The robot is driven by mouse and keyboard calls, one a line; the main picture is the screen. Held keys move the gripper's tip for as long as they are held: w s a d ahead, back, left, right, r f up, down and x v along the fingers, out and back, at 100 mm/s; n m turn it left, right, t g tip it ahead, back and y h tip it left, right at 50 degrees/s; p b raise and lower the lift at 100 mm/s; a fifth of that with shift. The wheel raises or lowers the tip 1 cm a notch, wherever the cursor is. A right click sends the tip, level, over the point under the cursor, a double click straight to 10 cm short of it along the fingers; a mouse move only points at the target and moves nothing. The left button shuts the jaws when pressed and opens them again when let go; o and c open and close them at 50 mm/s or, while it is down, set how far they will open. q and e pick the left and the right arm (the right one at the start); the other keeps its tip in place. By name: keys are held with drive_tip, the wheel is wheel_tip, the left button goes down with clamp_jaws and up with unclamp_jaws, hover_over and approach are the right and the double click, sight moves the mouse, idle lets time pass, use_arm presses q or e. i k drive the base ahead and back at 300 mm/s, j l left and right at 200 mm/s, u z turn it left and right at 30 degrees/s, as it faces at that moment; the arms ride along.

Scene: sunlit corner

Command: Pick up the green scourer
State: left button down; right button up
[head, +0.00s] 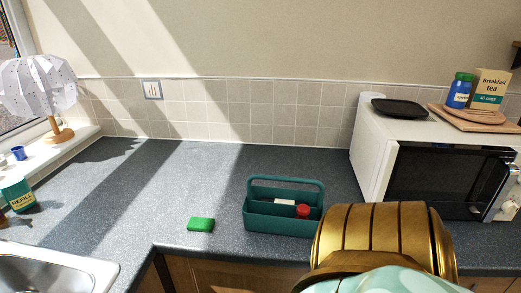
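The green scourer (201,224) is a small green block. It lies flat on the dark speckled worktop (180,190) near the front edge, left of a teal caddy (258,215). Nothing touches it. A gold and pale mint part of my own body fills the lower right of the head view and hides part of the worktop there. Neither gripper's fingers show in the head view.
The teal caddy has a raised handle and holds a red-capped item (303,211). A sink (55,275) is at lower left. A white microwave (371,150) stands at right. The worktop behind the scourer is clear.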

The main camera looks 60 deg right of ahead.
sight(206, 225)
drive_tip(key=z, duration=1.05)
